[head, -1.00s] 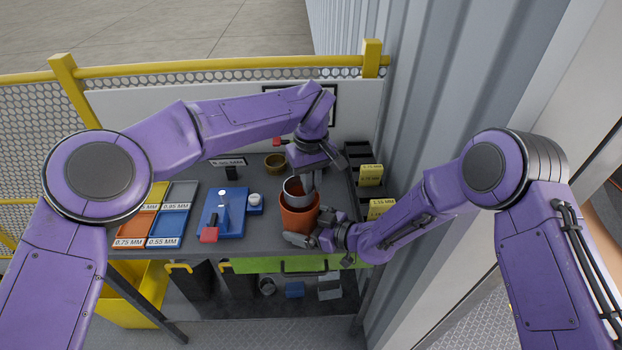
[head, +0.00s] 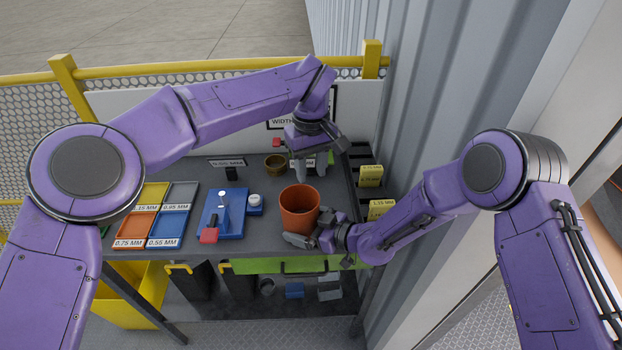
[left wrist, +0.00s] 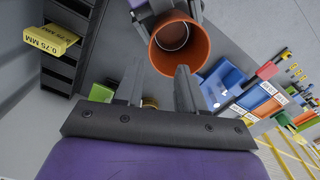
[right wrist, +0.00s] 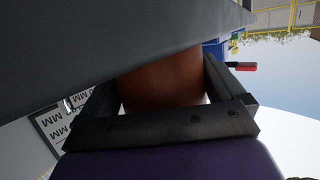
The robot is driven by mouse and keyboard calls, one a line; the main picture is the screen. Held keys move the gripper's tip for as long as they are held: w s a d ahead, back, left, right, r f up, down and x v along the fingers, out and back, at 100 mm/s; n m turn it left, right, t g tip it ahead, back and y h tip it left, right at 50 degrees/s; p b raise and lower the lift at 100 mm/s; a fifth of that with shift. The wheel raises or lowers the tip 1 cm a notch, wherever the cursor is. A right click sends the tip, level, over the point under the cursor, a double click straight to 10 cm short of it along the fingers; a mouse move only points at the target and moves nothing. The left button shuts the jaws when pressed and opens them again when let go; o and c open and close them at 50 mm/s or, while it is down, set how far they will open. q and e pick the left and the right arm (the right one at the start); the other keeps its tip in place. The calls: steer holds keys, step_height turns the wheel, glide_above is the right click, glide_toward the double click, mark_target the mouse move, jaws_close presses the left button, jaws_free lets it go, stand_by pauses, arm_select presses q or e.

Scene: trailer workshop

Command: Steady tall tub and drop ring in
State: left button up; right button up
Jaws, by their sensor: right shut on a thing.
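The tall orange-brown tub (head: 299,212) stands upright on the grey bench. My right gripper (head: 303,240) is shut on the tub's side low down. In the right wrist view the tub (right wrist: 165,85) fills the space between its fingers. In the left wrist view a grey ring (left wrist: 172,35) shows inside the tub (left wrist: 197,55); the head view hides it. My left gripper (head: 308,172) is behind and above the tub, clear of it. In the left wrist view its fingers (left wrist: 158,85) are apart with nothing between them.
A blue fixture (head: 225,212) with a red handle stands left of the tub. Coloured sorting trays (head: 153,222) lie farther left. A brass-coloured cup (head: 275,163) stands at the back. Black racks with yellow labels (head: 371,175) line the right side by the wall.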

steer(key=o, duration=0.4)
arm_select(q)
step_height(320, 180, up, 2)
steer(key=shift+r, duration=0.25)
